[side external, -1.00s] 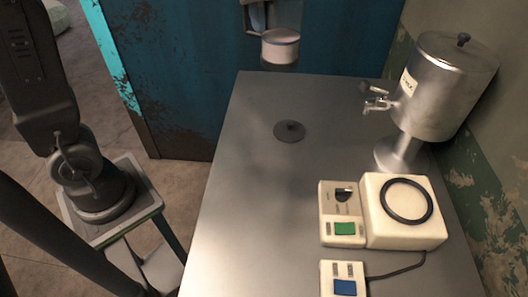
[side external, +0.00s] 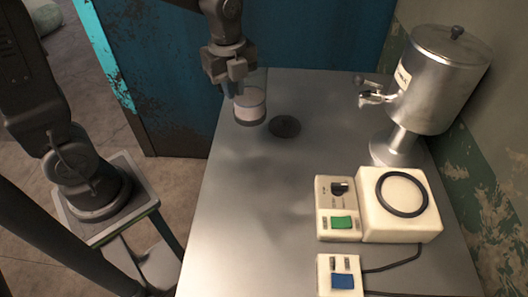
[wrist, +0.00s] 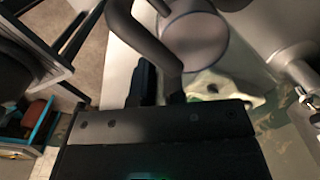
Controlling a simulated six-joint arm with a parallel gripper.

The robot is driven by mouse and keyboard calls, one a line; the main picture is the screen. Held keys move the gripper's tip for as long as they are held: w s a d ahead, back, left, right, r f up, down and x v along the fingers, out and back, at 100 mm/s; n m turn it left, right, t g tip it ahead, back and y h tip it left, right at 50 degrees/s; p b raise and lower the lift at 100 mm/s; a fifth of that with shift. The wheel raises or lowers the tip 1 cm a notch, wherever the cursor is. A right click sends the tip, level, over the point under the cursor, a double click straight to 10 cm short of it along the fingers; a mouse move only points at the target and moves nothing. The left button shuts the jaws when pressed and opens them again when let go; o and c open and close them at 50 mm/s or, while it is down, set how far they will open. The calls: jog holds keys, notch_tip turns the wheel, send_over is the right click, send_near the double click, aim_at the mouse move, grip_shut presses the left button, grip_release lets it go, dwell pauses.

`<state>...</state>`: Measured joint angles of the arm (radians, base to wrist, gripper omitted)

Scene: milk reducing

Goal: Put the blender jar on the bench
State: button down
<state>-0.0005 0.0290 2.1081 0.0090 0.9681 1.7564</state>
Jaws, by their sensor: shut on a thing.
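The handle's lower end is hidden.
A dark round lid (side external: 285,126) lies just right of the jar. A steel milk urn (side external: 435,85) with a tap stands at the back right. Cream units, one with a black ring (side external: 402,193), sit at the front right with a cable. The bench's left front is clear.

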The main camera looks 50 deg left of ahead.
jog(key=w+d+f, duration=0.1)
jog(key=d+f, duration=0.8)
jog(key=shift+w+d+f, duration=0.2)
jog(key=shift+d+f, duration=0.2)
jog(key=shift+f, duration=0.2)
jog(key=c, duration=1.2)
grip_release()
